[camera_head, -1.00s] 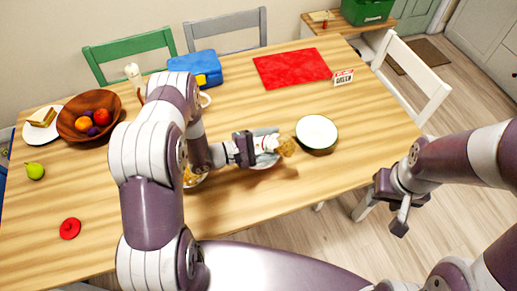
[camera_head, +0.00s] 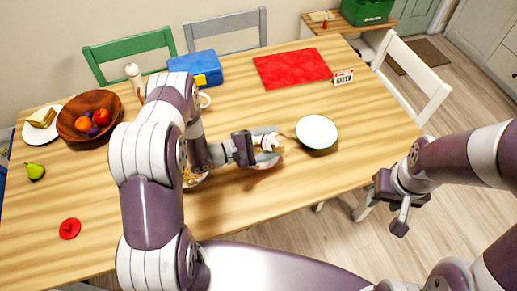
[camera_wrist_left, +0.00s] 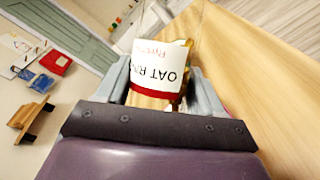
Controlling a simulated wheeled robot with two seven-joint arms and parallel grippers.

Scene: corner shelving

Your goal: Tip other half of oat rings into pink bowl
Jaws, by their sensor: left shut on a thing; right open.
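My left gripper (camera_head: 262,146) is shut on the oat rings container (camera_wrist_left: 160,62), a white-labelled pot with a red band. It is held sideways above the table, and some tan rings show at its edge in the left wrist view. A pale bowl (camera_head: 264,166) lies below the gripper, mostly hidden. Another bowl (camera_head: 196,183) with tan rings inside sits left of it, partly behind my left arm. I cannot tell from the colours which bowl is the pink one. My right gripper (camera_head: 393,209) is open and empty, off the table's right front edge.
A red lid (camera_head: 70,228) lies at the front left. A wooden fruit bowl (camera_head: 72,128), blue box (camera_head: 192,67) and red mat (camera_head: 275,68) stand farther back. The front right table is clear.

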